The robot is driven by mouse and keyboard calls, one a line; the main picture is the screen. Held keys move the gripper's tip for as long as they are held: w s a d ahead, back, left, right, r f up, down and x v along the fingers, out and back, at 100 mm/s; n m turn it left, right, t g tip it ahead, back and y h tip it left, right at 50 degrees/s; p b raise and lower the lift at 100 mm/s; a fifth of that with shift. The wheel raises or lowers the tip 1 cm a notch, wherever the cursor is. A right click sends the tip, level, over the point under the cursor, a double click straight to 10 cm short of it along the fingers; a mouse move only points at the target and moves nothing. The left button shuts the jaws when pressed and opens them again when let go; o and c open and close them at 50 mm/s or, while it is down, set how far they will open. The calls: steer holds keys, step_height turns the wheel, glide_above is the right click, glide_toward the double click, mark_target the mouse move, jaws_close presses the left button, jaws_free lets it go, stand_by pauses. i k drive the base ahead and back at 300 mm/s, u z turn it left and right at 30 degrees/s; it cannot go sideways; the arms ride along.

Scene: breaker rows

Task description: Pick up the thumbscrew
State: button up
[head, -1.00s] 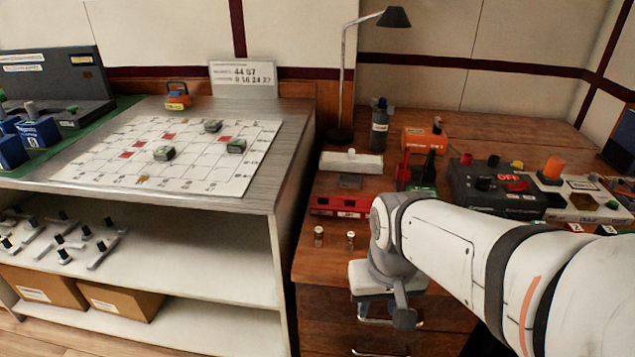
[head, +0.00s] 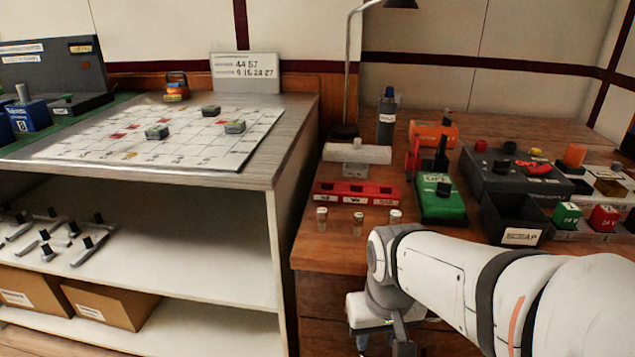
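I cannot make out a clear thumbscrew. Three small, upright, brownish cylinders with pale tops stand near the front edge of the wooden desk: a left one (head: 322,219), a middle one (head: 358,223) and a right one (head: 395,217). They are too small to tell whether any is the thumbscrew. My gripper (head: 375,342) hangs in front of the desk, below its top and apart from the cylinders. It is partly hidden by my wrist and cut by the frame's bottom edge, so its opening does not show.
A red slotted block (head: 356,187) lies behind the cylinders. A green box (head: 440,205) and a black bin labelled SCRAP (head: 512,212) stand to the right. A grey shelf bench (head: 250,175) with a gridded sheet is at the left. The desk's front left corner is bare.

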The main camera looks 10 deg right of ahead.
mark_target(359, 217)
steer(key=u, duration=1.5)
steer(key=k, duration=1.55)
steer(key=z, duration=0.75)
steer(key=i, duration=1)
steer(key=z, duration=0.05)
